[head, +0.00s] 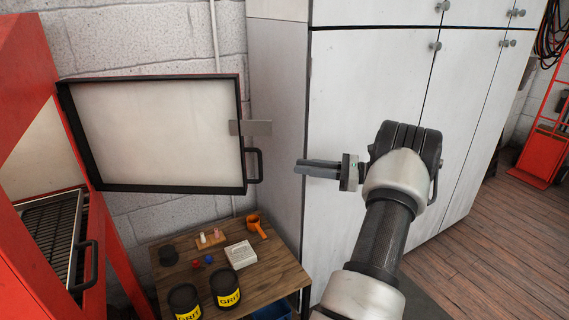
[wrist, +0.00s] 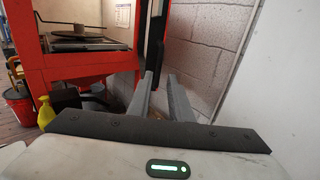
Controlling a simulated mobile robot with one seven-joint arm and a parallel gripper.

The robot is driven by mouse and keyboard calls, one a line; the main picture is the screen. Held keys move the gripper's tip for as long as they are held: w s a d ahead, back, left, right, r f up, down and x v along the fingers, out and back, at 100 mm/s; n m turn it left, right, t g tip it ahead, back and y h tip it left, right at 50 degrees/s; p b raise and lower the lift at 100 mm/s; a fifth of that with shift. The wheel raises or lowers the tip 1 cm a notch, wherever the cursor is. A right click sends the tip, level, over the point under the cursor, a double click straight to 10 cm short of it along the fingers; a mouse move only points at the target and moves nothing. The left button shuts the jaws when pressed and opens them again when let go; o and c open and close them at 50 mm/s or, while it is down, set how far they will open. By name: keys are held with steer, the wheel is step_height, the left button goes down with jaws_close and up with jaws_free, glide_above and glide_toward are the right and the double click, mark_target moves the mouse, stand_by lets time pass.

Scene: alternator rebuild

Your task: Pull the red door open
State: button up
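The red cabinet (head: 30,130) stands at the left of the head view; its red frame also shows in the wrist view (wrist: 85,68). Its door (head: 155,130) is swung wide open, showing a pale inner panel in a dark frame. A dark bar handle (head: 257,165) sits at the door's right edge, below a grey latch plate (head: 250,128). My gripper (head: 298,167) is right of the handle, apart from it, with fingers pointing left. In the wrist view my gripper (wrist: 160,76) shows a gap between its fingers, with nothing held. The door's outer face is hidden in the head view.
A low wooden table (head: 272,278) below the door holds two grit cans (head: 225,285), an orange cup (head: 256,226) and small parts. White cupboards (head: 350,100) stand close behind my gripper. A lower dark handle (head: 88,265) juts from the cabinet. Wooden floor (head: 500,250) is clear at right.

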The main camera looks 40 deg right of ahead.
steer(key=shift+v, duration=1.8)
